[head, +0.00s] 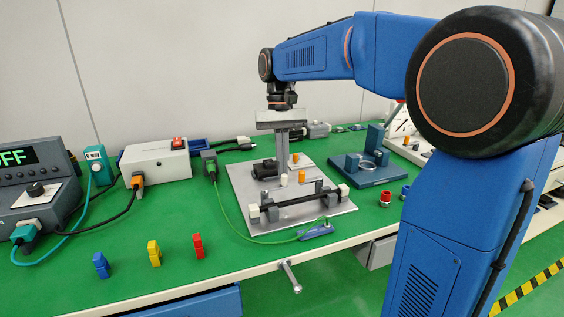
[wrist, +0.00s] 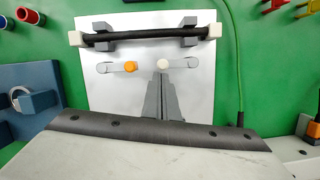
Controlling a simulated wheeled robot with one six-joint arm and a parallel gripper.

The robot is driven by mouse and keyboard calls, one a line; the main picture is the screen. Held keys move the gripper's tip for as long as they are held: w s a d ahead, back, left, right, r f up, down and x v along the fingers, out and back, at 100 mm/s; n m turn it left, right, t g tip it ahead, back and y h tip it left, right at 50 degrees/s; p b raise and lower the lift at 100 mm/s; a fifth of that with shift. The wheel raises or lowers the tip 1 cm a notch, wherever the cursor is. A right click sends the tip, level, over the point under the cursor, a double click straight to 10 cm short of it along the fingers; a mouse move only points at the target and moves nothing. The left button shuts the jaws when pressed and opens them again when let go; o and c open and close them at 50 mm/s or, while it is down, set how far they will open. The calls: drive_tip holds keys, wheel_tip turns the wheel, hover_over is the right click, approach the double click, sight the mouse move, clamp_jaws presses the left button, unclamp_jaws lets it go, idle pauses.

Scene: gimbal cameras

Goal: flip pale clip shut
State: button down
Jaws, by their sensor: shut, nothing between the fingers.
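The pale clip's cream knob (wrist: 163,63) sits at the inner end of a clear flat bar on the grey plate (wrist: 90,95); the knob also shows in the head view (head: 284,181). An orange knob (wrist: 130,67) on a matching bar is beside it. A black rod or cable (wrist: 145,36) with white end blocks lies across grey brackets near the plate's edge. My gripper (wrist: 162,78) is shut and empty, pointing down over the plate. Its fingertips (head: 283,172) appear just beside the cream knob; I cannot tell whether they touch it.
A black block (head: 265,168) stands on the plate. A blue fixture with a ring (head: 367,168) is to the right. A green cord (head: 232,215) runs along the plate's left side to a blue tool (head: 316,231). The front left of the green bench holds small coloured clips (head: 154,253).

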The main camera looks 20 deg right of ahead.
drive_tip(key=shift+s+d+m, duration=0.15)
drive_tip(key=shift+s+m, duration=0.2)
drive_tip(key=shift+m, duration=0.25)
drive_tip(key=shift+s+d+m+y, duration=0.1)
drive_tip(key=shift+s+m+y, duration=0.1)
drive_tip(key=shift+s+m, duration=0.3)
drive_tip(key=shift+s+d+m+y, duration=0.1)
drive_tip(key=shift+s+m+y, duration=0.1)
drive_tip(key=shift+m, duration=0.5)
drive_tip(key=s+m, duration=0.1)
drive_tip(key=m, duration=0.1)
drive_tip(key=s+m+t, duration=0.1)
drive_tip(key=shift+s+m+y, duration=0.15)
drive_tip(key=shift+m+y, duration=0.15)
drive_tip(key=shift+m, duration=0.1)
drive_tip(key=s+m, duration=0.1)
drive_tip(key=s+a+m, duration=0.1)
drive_tip(key=m, duration=0.1)
drive_tip(key=shift+m+t+y, duration=0.3)
drive_tip(key=m, duration=0.1)
drive_tip(key=s+a+m, duration=0.1)
drive_tip(key=m, duration=0.1)
drive_tip(key=s+m+t, duration=0.1)
drive_tip(key=shift+a, duration=0.3)
drive_tip(key=shift+w, duration=0.25)
drive_tip(key=shift+w+a, duration=0.3)
drive_tip(key=shift+w, duration=0.25)
